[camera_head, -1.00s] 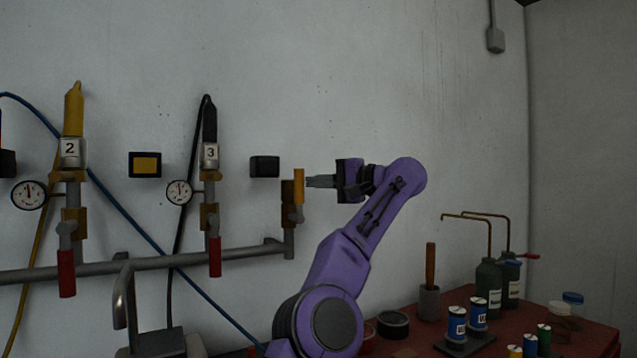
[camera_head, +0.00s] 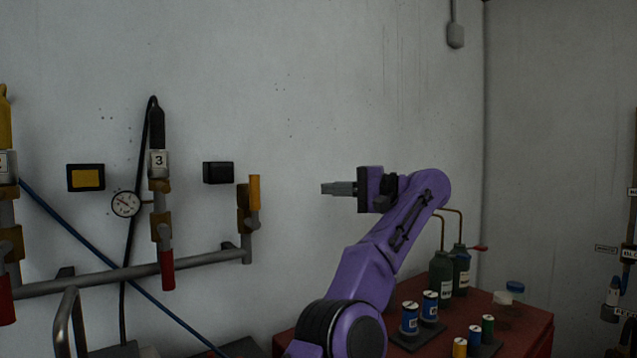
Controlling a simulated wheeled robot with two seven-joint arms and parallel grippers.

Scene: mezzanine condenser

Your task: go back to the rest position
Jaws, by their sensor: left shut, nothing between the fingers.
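My left gripper (camera_head: 338,188) is in the middle of the head view, at the end of my purple arm. Its fingers point left and are shut with nothing between them. It is apart from the yellow-handled valve (camera_head: 254,192) at the right end of the pipe, with a clear gap of wall between them. My right gripper is not in view.
A grey pipe (camera_head: 95,279) runs along the wall with a gauge (camera_head: 126,204) and a black hose fitting marked 3 (camera_head: 158,163). A red bench (camera_head: 530,325) at lower right holds dark green bottles (camera_head: 441,276) and several spools (camera_head: 410,318). The wall above my arm is clear.

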